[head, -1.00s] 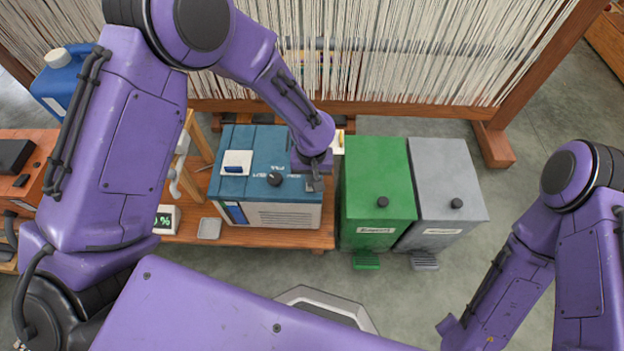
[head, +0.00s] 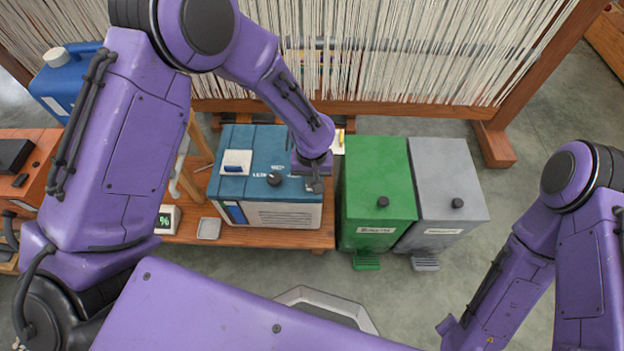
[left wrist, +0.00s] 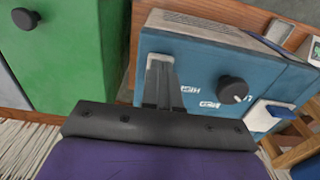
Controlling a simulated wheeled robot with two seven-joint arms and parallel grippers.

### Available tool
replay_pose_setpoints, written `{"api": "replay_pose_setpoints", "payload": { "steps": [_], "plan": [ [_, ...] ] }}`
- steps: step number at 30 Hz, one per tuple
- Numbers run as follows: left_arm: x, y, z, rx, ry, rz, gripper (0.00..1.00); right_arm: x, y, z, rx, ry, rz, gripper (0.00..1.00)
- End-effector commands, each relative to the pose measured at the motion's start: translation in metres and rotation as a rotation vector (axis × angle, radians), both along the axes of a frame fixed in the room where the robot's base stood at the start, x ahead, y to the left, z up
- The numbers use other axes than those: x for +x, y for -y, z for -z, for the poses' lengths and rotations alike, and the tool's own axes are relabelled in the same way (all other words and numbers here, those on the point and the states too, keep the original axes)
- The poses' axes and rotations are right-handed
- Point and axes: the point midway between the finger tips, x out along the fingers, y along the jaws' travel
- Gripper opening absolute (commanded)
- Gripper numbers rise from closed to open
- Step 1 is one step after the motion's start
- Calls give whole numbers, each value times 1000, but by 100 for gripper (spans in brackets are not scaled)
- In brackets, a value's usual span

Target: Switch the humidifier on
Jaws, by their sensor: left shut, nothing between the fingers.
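The humidifier (head: 228,187) is a box with a teal top and a pale front, standing on a wooden bench. A dark round knob (head: 274,178) sits on its top; it also shows in the left wrist view (left wrist: 232,90), with a light pointer mark and white lettering beside it. My left gripper (head: 316,186) is over the right part of the humidifier's top, beside the knob and apart from it. In the left wrist view its fingers (left wrist: 161,88) are shut and empty. Whether they touch the top I cannot tell. My right gripper is out of view.
A green bin (head: 375,185) and a grey bin (head: 445,185) stand right of the humidifier. A white display (head: 167,219), partly hidden by my left arm, and a small grey tray (head: 209,228) are at left. A loom (head: 400,106) stands behind.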

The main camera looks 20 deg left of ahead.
Motion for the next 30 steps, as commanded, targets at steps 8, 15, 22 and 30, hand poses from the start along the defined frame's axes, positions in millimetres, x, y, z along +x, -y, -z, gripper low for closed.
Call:
{"api": "replay_pose_setpoints", "payload": {
  "steps": [8, 15, 22, 30],
  "plan": [
    [0, 0, 5, 0, 0, 0, 0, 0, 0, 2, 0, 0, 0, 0],
    [0, 0, 8, 0, 0, 0, 0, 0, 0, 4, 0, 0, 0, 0],
    [0, 0, 11, 0, 0, 0, 0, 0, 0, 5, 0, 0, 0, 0],
    [0, 0, -7, 0, 0, 0, 0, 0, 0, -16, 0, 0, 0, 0]
  ]
}}
